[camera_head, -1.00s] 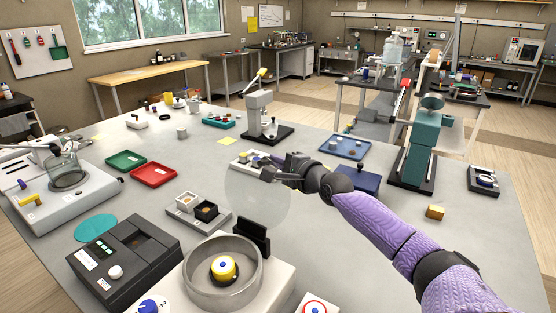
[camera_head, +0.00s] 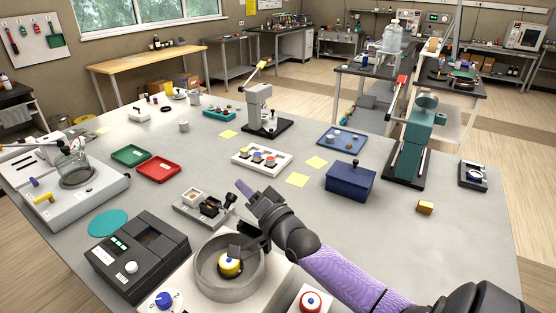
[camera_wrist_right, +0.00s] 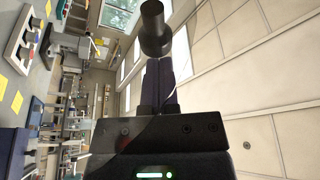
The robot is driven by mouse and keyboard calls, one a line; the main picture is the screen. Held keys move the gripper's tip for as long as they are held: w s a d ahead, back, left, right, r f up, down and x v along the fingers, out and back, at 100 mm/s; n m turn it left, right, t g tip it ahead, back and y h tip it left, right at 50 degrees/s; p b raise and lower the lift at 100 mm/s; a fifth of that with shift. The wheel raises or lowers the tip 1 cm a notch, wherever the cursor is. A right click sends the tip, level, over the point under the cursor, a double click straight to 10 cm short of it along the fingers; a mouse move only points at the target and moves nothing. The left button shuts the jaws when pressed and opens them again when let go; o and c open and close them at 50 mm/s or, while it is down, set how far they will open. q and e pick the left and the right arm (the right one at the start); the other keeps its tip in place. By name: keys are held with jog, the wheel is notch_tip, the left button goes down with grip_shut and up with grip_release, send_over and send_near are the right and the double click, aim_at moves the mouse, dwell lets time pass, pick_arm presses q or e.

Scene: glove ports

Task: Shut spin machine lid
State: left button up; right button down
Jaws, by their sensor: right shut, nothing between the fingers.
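The spin machine has a round grey bowl (camera_head: 200,279) on a pale body, with a yellow and blue hub (camera_head: 229,264) inside. No clear disc stands upright behind the bowl now. I cannot make out the clear lid or its exact angle. My left gripper is not in view.
A dark control box (camera_head: 137,255) stands left of the bowl.

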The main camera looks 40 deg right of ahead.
jog(key=s+a+f+n+t+y+b, duration=0.1)
jog(key=s+a+f+n+y+b, duration=0.1)
jog(key=a+f+n, duration=0.4)
jog(key=a+n+y+b, duration=0.1)
jog(key=a+n+y, duration=0.1)
jog(key=a+n, duration=0.1)
jog(key=shift+s+a+f+n+b, duration=0.25)
jog(key=shift+s+f+n+b, duration=0.15)
jog(key=shift+n, duration=0.3)
